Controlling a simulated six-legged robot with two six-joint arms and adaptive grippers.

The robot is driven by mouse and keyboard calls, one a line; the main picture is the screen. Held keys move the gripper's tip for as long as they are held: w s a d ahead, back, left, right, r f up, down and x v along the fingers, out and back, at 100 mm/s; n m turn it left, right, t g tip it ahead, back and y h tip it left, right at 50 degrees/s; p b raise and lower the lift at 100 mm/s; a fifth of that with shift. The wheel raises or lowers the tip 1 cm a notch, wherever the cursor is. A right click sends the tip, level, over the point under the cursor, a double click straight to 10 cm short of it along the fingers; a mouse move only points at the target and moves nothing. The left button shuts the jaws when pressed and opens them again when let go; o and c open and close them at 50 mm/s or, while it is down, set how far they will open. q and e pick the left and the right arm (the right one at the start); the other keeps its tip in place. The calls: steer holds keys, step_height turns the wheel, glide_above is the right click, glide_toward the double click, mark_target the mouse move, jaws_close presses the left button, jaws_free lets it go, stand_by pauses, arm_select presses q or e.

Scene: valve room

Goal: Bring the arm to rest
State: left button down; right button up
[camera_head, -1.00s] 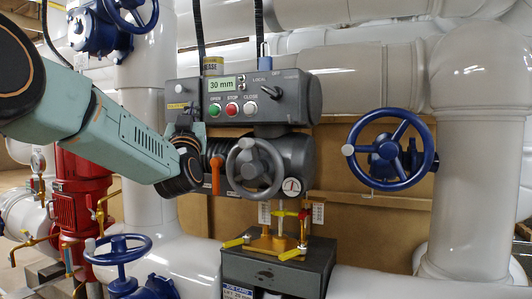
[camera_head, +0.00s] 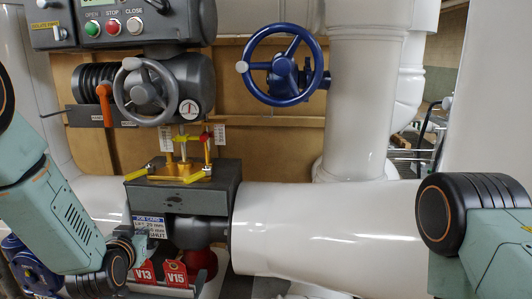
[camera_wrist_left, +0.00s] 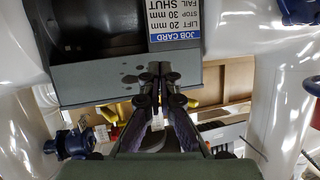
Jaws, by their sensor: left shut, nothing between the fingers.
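My left arm comes in from the left of the head view and bends down to the lower left. Its gripper (camera_head: 128,240) is partly hidden by its own wrist, in front of and below the grey actuator box. In the left wrist view the two fingers (camera_wrist_left: 153,78) are together and empty, close under the box with the job card (camera_wrist_left: 175,27). I cannot tell whether they touch it. My right arm shows at the right edge of the head view; its gripper is out of view.
The grey handwheel (camera_head: 146,92) and orange lever (camera_head: 104,104) sit above the grey box (camera_head: 222,182). A blue handwheel (camera_head: 283,65) is at upper middle. A white pipe (camera_head: 310,235) crosses the front.

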arm_select(q)
steer(key=s+d+f+g+h, duration=0.1)
steer(key=s+d+f+g, duration=0.25)
steer(key=s+f, duration=0.9)
steer(key=s+d+f+g, duration=0.1)
steer(key=s+f+g, duration=0.25)
steer(key=s, duration=0.65)
steer(key=s+d+f+g+h, duration=0.1)
steer(key=s+f+g, duration=0.3)
steer(key=s, duration=0.7)
steer(key=s+d+f+g, duration=0.1)
steer(key=s+f+g, duration=0.2)
steer(key=s+f, duration=0.5)
steer(key=f+b, duration=0.1)
steer(key=b, duration=0.1)
steer(key=s+f+b, duration=0.1)
steer(key=b, duration=0.1)
steer(key=f+b, duration=0.1)
steer(key=b, duration=0.1)
steer(key=shift+s+d+f, duration=0.1)
steer(key=shift+s+d, duration=0.05)
steer(key=shift+s, duration=0.1)
steer(key=c, duration=2)
jaws_free()
steer(key=shift+c, duration=0.2)
